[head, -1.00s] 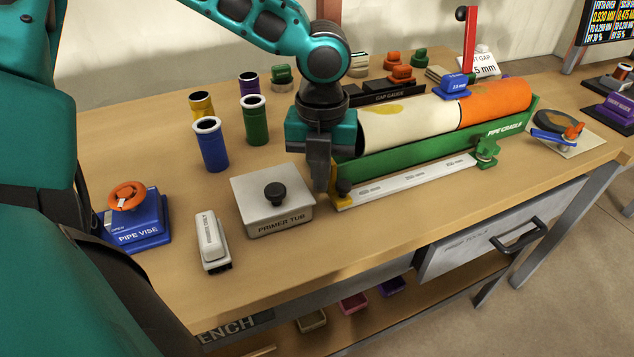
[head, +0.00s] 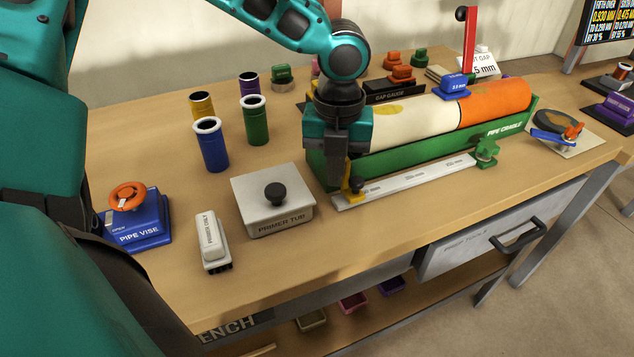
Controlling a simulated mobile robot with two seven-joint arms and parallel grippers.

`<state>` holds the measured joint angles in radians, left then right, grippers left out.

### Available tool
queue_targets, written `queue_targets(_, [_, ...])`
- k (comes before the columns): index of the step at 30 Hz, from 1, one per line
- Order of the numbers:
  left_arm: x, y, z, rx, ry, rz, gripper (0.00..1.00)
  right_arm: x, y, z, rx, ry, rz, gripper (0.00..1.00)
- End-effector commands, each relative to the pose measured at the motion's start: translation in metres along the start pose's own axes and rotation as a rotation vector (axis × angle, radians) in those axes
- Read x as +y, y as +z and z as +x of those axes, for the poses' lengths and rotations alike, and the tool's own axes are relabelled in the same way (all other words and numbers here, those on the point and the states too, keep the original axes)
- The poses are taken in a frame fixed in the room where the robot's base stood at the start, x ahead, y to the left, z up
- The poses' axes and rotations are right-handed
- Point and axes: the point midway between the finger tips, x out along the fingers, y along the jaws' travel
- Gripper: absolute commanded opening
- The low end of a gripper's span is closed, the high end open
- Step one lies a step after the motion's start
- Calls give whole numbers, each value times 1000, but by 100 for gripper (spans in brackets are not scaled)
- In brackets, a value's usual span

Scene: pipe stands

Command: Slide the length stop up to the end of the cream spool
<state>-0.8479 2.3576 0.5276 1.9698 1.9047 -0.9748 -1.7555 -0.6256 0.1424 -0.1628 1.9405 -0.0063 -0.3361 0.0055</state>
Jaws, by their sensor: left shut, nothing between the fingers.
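The cream spool (head: 415,122) lies in the green pipe cradle (head: 420,150), its right end meeting an orange spool (head: 495,98). Its left end is hidden behind my left gripper. The length stop (head: 355,190), a yellow piece with a black knob, sits near the left end of the pale scale rail (head: 415,182) along the cradle's front. My left gripper (head: 337,184) is shut and empty, pointing down, its fingers just left of the stop. They look close to or touching it; I cannot tell which. My right gripper is not in view.
The primer tub (head: 270,210) stands left of the rail, with several coloured cups (head: 211,150) behind it. A blue gauge block (head: 453,88) sits on top of the spools. A green clamp (head: 486,152) is at the rail's right end. The table front before the rail is clear.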

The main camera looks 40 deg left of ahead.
Motion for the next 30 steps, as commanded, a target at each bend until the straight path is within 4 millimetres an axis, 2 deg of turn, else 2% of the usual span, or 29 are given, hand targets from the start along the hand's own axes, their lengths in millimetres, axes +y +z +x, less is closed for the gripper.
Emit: queue_targets(30, [-23, 13, 0, -1, -1, 0, 0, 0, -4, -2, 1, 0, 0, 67])
